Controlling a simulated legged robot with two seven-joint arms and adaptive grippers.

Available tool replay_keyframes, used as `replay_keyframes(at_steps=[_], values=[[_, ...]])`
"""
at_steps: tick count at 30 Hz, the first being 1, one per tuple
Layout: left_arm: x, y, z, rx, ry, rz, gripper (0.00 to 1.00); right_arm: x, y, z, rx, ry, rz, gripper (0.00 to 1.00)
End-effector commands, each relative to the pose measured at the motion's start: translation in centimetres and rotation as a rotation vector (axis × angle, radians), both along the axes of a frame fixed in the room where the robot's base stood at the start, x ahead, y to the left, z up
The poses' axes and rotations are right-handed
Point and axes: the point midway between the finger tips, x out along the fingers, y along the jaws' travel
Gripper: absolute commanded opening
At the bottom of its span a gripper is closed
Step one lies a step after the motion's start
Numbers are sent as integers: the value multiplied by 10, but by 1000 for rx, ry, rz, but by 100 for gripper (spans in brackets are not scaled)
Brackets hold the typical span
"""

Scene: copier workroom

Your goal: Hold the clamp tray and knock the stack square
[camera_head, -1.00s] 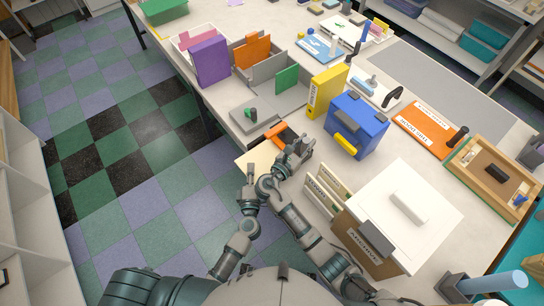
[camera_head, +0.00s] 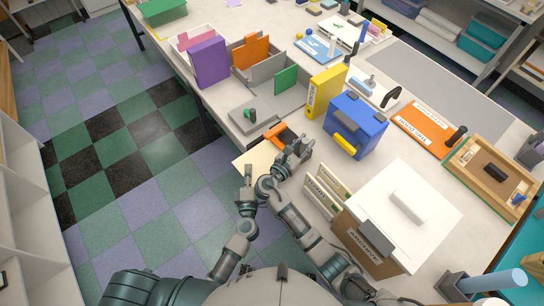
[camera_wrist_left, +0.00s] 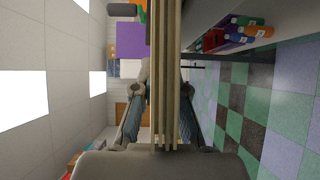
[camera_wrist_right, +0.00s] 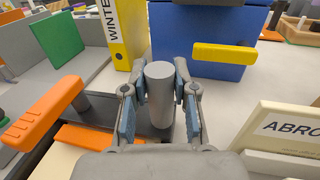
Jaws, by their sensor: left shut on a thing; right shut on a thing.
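The clamp tray is dark with an orange bar (camera_head: 277,132), near the table's front edge. In the right wrist view its orange lever (camera_wrist_right: 45,108) is at the left and its dark base (camera_wrist_right: 98,111) is in the middle. My right gripper (camera_head: 300,148) is shut on an upright grey cylindrical grip (camera_wrist_right: 160,92) at the tray. The cream stack (camera_head: 252,162) is at the table edge beside the tray, partly hidden by my arms. My left gripper (camera_head: 247,176) is shut on it. The left wrist view shows its layers edge-on (camera_wrist_left: 166,75) between the fingers.
A blue box (camera_head: 357,125) with a yellow handle and a yellow binder (camera_head: 325,92) stand behind the tray. A white-topped archive box (camera_head: 385,225) is close on the right. A grey tray (camera_head: 252,115) lies to the left. Open floor is beyond the table edge.

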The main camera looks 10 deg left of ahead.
Motion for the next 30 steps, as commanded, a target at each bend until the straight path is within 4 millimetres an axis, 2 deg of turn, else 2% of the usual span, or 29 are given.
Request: replay_keyframes(at_steps=[2, 10, 30], values=[[14, -14, -2, -1, 4, -2, 0, -1, 2, -3, -1, 5, 5, 0], [10, -12, -4, 1, 6, -4, 0, -1, 2, -2, 0, 4, 6, 0], [-18, 17, -5, 3, 9, 0, 0, -1, 2, -2, 0, 4, 4, 0]])
